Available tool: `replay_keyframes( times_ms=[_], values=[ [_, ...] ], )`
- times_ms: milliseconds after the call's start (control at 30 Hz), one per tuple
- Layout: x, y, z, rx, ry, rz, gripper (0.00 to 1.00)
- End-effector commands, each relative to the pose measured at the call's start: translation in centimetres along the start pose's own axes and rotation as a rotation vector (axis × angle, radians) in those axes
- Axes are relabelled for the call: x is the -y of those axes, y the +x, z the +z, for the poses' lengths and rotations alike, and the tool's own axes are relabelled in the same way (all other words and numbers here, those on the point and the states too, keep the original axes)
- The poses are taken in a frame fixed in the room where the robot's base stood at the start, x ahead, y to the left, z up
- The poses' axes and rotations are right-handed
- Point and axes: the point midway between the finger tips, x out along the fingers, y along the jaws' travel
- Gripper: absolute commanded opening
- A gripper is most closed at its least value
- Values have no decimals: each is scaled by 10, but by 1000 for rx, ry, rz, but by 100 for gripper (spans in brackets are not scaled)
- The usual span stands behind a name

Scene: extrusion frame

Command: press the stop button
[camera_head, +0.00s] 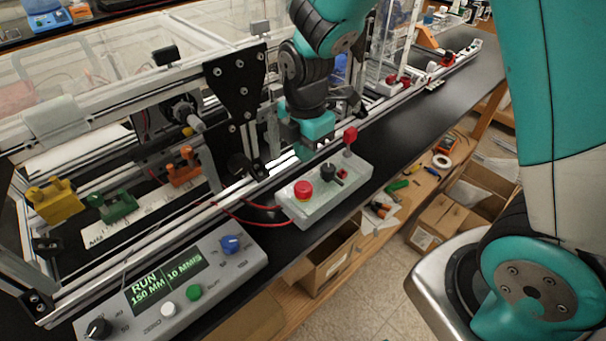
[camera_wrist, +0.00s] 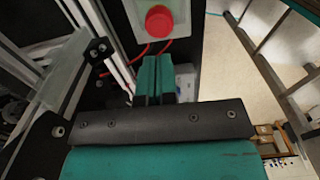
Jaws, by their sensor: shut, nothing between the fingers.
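The red mushroom-shaped stop button (camera_head: 303,189) sits at the near left end of a pale grey box (camera_head: 325,207) beside the metal rail. In the wrist view the red button (camera_wrist: 159,22) shows near the top, beyond the fingertips. My gripper (camera_wrist: 156,58) is shut and empty, its two teal fingers side by side pointing toward the button and apart from it in the picture. In the head view my teal gripper (camera_head: 305,145) is behind the box, near the rail; its fingertips are hard to make out there.
The box also carries a black lever (camera_head: 331,172) and a red-topped part (camera_head: 350,135). A control panel (camera_head: 215,285) with RUN on its display stands at the near left. Red cables (camera_head: 250,218) run by the rail. A dark plate stands on the frame left of my gripper.

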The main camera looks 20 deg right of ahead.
Motion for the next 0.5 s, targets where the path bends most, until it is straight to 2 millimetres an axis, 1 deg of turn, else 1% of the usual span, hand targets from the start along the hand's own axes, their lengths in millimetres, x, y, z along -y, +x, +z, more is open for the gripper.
replay_keyframes(
  times_ms=[33, 100, 200, 300, 500],
  values=[
    [1, 11, 0, -1, -1, -8, 0],
    [1, 26, -1, -1, -1, -8, 0],
    [1, 44, -1, -1, -2, -7, 0],
    [1, 59, -1, 0, -2, -6, 0],
    [0, 76, -1, 0, -2, -1, 0]
  ],
)
